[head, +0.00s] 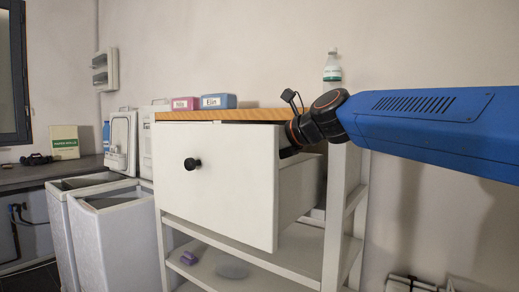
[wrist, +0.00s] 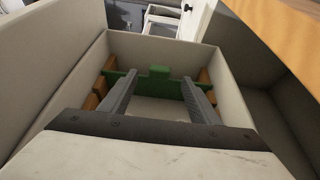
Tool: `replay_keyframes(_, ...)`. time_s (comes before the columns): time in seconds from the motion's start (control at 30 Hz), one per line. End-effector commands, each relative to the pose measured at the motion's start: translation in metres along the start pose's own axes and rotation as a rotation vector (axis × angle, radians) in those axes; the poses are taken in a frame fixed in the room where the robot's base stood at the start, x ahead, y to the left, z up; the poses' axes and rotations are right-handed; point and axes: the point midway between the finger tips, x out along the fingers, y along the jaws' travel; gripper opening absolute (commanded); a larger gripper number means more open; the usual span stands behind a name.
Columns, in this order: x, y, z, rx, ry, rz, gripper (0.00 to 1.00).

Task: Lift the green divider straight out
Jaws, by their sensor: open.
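The green divider (wrist: 174,88) stands across the inside of the open drawer in the wrist view, with a raised tab (wrist: 159,71) at its middle. Its ends sit by wooden pieces (wrist: 101,87) on the drawer's side walls. My gripper (wrist: 159,79) is open, with one grey finger on each side of the tab and a gap on both sides. I cannot tell how deep the fingertips are relative to the divider. In the head view the drawer (head: 215,182) is pulled out, and its front hides the divider and my fingers.
A purple item (head: 188,258) lies on the lower shelf.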

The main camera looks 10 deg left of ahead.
Motion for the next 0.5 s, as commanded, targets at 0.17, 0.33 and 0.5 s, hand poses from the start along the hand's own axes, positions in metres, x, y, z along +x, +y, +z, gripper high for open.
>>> replay_keyframes(0.17, 0.030, 0.001, 0.000, 0.000, 0.001, 0.002, 0.56)
replay_keyframes(0.33, 0.056, 0.001, 0.000, 0.000, 0.001, 0.002, 0.56)
replay_keyframes(0.5, 0.074, 0.000, 0.000, 0.000, 0.000, 0.000, 0.56)
